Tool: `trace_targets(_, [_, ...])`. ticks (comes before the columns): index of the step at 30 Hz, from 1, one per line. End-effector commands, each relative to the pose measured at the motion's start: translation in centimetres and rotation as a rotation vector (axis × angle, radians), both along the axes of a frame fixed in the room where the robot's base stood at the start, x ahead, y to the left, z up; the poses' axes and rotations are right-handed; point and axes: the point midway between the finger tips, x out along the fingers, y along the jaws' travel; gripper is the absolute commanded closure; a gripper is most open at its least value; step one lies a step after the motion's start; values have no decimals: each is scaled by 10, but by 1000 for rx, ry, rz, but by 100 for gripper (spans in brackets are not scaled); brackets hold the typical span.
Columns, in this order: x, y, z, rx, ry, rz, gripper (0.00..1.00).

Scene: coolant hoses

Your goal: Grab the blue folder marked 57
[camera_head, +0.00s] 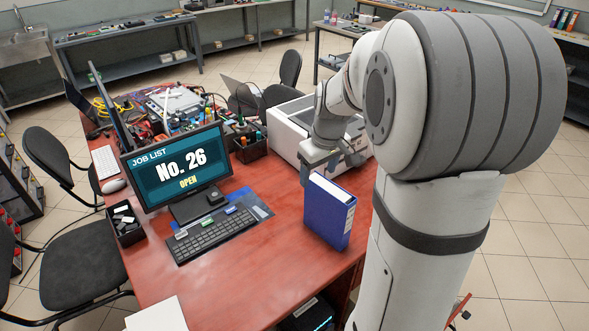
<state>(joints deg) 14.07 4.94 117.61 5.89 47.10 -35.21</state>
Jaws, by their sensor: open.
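A blue folder (324,216) stands upright on the red-brown desk (262,276), near its right edge. A pale label shows on its narrow side, but I cannot read a number on it. My gripper (324,165) is open, just above and behind the folder's top edge in the picture. I see no contact, though I cannot tell the exact gap. My arm comes in from the right and hides part of the desk's right side.
A monitor (176,166) reads "JOB LIST No. 26 OPEN". A keyboard (214,236) lies before it. A white boxy machine (287,124) stands behind my gripper.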

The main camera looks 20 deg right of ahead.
Motion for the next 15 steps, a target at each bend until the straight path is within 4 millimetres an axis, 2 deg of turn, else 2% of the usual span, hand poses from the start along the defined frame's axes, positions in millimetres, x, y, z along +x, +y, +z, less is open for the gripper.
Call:
trace_targets(1, [16, -15, -24, 4, 18, 16, 34])
trace_targets(6, [52, -52, -74, 9, 43, 87, 34])
trace_targets(9, [63, -66, -92, 11, 50, 112, 34])
trace_targets(15, [70, -75, -109, 13, 55, 132, 34])
